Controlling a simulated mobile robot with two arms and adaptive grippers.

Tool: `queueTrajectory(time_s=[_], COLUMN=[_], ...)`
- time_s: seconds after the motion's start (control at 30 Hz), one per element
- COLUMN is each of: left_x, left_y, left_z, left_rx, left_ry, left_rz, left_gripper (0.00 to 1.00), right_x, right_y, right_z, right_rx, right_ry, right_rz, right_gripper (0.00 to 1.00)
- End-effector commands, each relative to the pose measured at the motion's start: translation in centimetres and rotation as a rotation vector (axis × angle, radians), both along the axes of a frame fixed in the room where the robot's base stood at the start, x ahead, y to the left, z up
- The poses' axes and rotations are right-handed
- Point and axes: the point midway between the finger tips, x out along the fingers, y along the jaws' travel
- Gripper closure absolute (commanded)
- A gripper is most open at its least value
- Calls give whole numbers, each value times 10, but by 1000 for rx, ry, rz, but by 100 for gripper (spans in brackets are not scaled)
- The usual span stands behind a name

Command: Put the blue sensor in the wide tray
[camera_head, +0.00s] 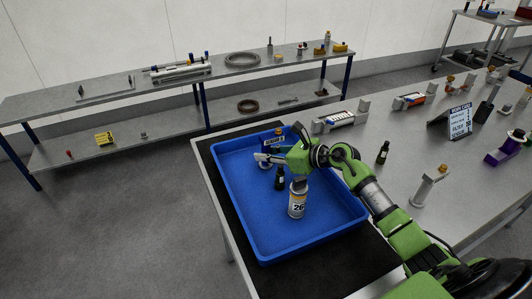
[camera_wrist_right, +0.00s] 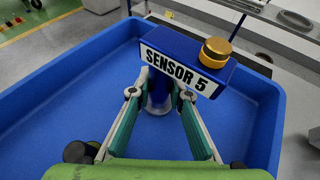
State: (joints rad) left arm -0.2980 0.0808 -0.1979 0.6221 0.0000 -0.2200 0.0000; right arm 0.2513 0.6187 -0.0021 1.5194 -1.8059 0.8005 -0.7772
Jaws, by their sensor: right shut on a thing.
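The blue sensor (camera_wrist_right: 185,68) has a white label reading "SENSOR 5" and a gold round cap on top. It also shows in the head view (camera_head: 272,142), partly behind the gripper. My right gripper (camera_wrist_right: 158,98) is shut on its lower part. In the head view my right gripper (camera_head: 264,157) is at the far part of the wide blue tray (camera_head: 255,245), with the sensor over the tray's inside. I cannot tell whether the sensor's bottom touches the tray floor. My left gripper is not in view.
In the tray stand a can labelled 26 (camera_head: 297,203) and a dark bottle (camera_head: 280,178). The tray's near left floor is clear. Another dark bottle (camera_head: 383,153), a work card (camera_head: 460,122) and several parts stand on the bench to the right.

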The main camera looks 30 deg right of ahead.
Motion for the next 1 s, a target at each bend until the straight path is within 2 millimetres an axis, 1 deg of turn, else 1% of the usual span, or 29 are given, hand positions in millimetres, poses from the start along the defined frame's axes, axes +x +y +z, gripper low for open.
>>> queueTrajectory(time_s=[0.1,0.23,0.27,0.3,0.6,0.73,0.77,0.87,1.0], left_x=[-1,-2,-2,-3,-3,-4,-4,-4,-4], left_y=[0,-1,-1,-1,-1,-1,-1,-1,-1], left_z=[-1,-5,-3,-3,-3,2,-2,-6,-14], left_rx=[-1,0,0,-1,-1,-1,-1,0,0], left_ry=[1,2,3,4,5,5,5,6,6], left_rz=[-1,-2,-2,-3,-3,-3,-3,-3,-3], left_gripper=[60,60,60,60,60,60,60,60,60], right_x=[0,0,0,0,0,-1,-4,-17,-43], right_y=[0,0,0,0,0,0,-3,-11,-24], right_z=[1,-4,-3,-3,-2,3,1,5,16], right_rx=[0,-1,-1,-1,0,0,-3,-6,-9], right_ry=[-2,-2,0,0,0,0,1,1,2], right_rz=[-1,-1,0,0,0,0,0,0,2], right_gripper=[100,100,74,65,65,65,65,65,65])
